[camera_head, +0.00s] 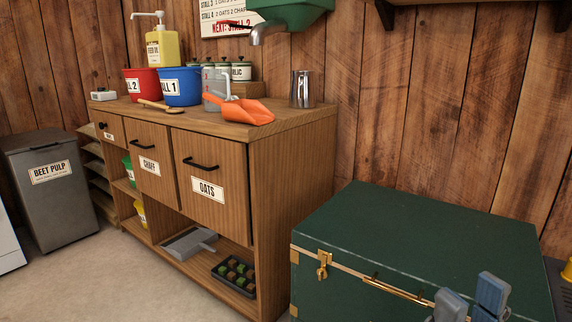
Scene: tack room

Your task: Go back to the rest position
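My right gripper (470,300) shows at the bottom right edge, in front of the green trunk. Its two blue-grey fingers stand apart with nothing seen between them. The rest of that arm is cut off by the frame. My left gripper is out of view.
The closed green trunk (400,230) stands close by at the right. A wooden cabinet (290,190) holds an orange scoop (240,108), red bucket (141,82), blue bucket (181,87) and steel cup (301,88) on top. A grey beet pulp bin (52,200) stands left. Floor (90,285) at front left is clear.

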